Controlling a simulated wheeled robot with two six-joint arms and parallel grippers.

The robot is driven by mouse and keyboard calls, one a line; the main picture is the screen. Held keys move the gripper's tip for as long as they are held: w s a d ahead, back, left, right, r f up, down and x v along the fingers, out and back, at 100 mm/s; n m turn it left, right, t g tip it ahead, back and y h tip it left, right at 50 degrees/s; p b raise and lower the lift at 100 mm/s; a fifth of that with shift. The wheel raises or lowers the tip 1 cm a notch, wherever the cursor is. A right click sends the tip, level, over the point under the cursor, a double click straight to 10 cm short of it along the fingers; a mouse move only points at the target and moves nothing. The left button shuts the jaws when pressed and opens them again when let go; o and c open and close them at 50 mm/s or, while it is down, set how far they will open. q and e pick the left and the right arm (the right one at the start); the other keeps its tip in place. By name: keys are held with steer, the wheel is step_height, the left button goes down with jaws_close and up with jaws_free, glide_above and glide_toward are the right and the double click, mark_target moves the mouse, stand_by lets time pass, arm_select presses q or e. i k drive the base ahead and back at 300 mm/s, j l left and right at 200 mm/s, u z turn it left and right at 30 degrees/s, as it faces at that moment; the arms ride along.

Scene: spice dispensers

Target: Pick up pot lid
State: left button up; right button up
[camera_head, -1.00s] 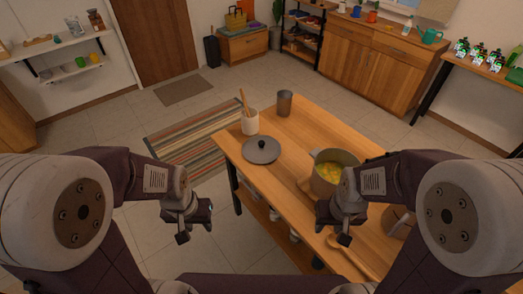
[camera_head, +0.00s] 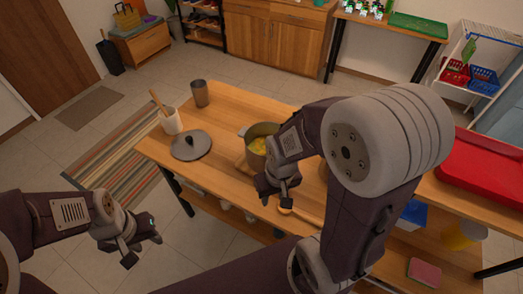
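The dark grey round pot lid (camera_head: 184,149) with a black knob lies on the left part of the wooden table (camera_head: 222,171). The pot (camera_head: 256,150) with yellow food stands to its right, partly hidden by my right arm. My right gripper (camera_head: 276,196) is over the table's front edge, in front of the pot and to the right of the lid. My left gripper (camera_head: 143,245) is low at the left, off the table and well short of the lid. Neither gripper visibly holds anything. The finger gaps are too small to make out.
A white utensil holder (camera_head: 171,122) and a dark cup (camera_head: 200,94) stand behind the lid. A wooden spoon (camera_head: 302,215) lies near my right gripper. The tabletop in front of the lid is clear.

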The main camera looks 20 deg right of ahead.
mark_target(190, 145)
steer(key=i+j+z, duration=0.5)
steer(key=z, duration=0.15)
steer(key=i+j+z, duration=0.2)
steer(key=j+z, duration=0.15)
steer(key=i+j+z, duration=0.1)
steer(key=j+z, duration=0.2)
steer(key=j, duration=0.2)
steer(key=i+j+z, duration=0.1)
steer(key=j+z, duration=0.25)
